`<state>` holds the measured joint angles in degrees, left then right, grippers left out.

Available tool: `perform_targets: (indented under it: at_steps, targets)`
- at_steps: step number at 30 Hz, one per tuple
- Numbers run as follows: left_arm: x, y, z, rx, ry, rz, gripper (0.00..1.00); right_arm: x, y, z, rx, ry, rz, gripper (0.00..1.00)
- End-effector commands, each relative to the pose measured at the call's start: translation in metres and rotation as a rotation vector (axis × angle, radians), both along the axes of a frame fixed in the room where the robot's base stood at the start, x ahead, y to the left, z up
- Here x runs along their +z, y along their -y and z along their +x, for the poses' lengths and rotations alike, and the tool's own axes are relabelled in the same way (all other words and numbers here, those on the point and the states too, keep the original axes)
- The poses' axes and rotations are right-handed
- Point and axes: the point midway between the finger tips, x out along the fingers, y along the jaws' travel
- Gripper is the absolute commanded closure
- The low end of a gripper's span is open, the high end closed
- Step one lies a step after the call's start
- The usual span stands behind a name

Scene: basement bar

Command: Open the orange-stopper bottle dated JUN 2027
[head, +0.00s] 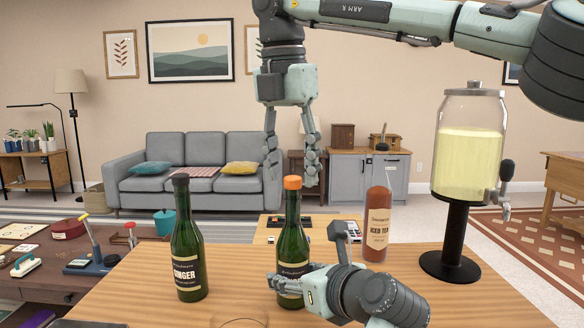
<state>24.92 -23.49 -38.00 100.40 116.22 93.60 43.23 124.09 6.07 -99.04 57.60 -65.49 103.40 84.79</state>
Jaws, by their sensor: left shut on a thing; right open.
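A green bottle with an orange stopper (292,220) stands upright on the wooden table, its stopper in place. My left gripper (292,284) is shut on the lower part of this bottle and covers much of its label, so no date can be read. My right gripper (291,160) hangs above, pointing down and open, with its fingers either side of the space over the orange stopper (292,182). It is apart from the stopper. A second green bottle with a black stopper (187,245), labelled GINGER, stands to the left.
A reddish-brown bottle (378,215) stands right of the held bottle. A drink dispenser on a black stand (468,170) is further right. A clear glass rim (239,320) shows at the front edge.

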Motion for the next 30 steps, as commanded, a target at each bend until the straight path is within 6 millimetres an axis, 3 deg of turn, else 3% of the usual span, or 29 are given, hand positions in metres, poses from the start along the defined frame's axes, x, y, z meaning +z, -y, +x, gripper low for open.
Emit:
perform_targets:
  at_steps: [10, 22, 30]
  targets:
    - [0.0007, 0.0001, 0.0002, -0.001, 0.002, 0.000, 1.00, -0.0045, 0.0005, 0.0006, 0.000, 0.000, 0.000, 0.50]
    - [0.0007, 0.0001, 0.0002, -0.001, 0.002, 0.000, 1.00, -0.0041, 0.0005, 0.0005, 0.000, 0.000, 0.000, 0.99]
    - [0.0007, 0.0000, 0.0002, -0.001, 0.002, -0.001, 1.00, -0.0025, 0.0005, 0.0005, 0.000, 0.000, 0.000, 1.00]
